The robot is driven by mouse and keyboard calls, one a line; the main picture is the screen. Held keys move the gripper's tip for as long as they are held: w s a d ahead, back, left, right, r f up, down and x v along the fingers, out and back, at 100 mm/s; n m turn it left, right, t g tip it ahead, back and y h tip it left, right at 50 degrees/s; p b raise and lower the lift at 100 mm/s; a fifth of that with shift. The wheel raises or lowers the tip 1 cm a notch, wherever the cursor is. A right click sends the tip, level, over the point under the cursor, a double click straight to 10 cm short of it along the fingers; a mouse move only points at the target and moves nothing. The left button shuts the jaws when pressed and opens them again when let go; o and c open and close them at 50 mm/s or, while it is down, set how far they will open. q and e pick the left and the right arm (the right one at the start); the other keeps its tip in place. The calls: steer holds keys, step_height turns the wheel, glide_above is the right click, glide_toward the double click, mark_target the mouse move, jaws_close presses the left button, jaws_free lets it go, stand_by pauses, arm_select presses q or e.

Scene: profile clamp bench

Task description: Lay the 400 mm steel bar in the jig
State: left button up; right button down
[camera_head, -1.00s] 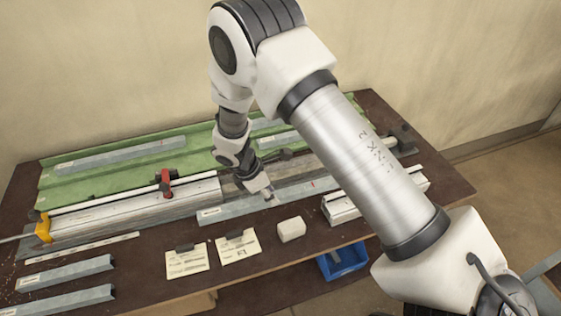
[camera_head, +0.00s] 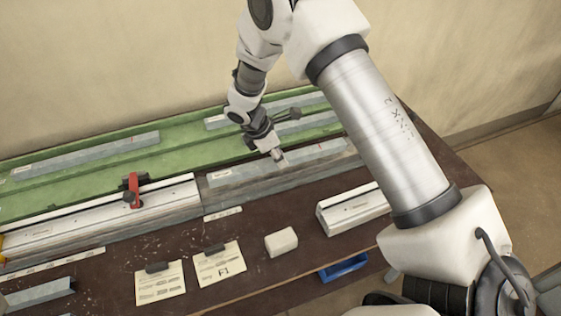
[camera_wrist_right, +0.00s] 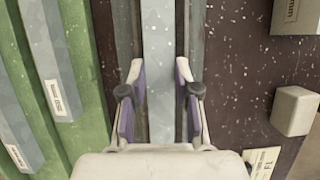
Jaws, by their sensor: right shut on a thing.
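The grey steel bar (camera_head: 314,152) lies lengthwise along the right part of the jig (camera_head: 207,203), a long grey trough on the bench. My right gripper (camera_head: 279,158) is shut on the bar near its middle. In the right wrist view the bar (camera_wrist_right: 158,35) runs between the two fingers of the gripper (camera_wrist_right: 159,72), with dark jig walls on both sides. I cannot tell whether the bar rests on the trough floor or hangs just above it. My left gripper is not in view.
A red clamp (camera_head: 133,187) stands at the white profile (camera_head: 75,223) to the left. More grey bars (camera_head: 88,155) lie on the green mat (camera_head: 35,204) behind. Two paper cards (camera_head: 219,264), a pale block (camera_head: 281,241) and a short white profile (camera_head: 353,207) sit in front.

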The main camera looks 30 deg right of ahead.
step_height(320, 180, down, 2)
steer(key=shift+s+a+b, duration=0.1)
steer(key=shift+s+b, duration=0.05)
steer(key=shift+b, duration=0.35)
steer(key=shift+a+r, duration=0.1)
steer(key=shift+w+d+f, duration=0.2)
steer(key=shift+f, duration=0.05)
steer(key=shift+s, duration=0.1)
steer(key=c, duration=1.1)
jaws_free()
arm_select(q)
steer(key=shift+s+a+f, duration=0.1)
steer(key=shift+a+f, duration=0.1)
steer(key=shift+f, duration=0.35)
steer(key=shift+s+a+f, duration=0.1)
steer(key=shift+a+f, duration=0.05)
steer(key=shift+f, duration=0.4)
arm_select(e)
steer(key=shift+o, duration=1.3)
steer(key=shift+a, duration=0.15)
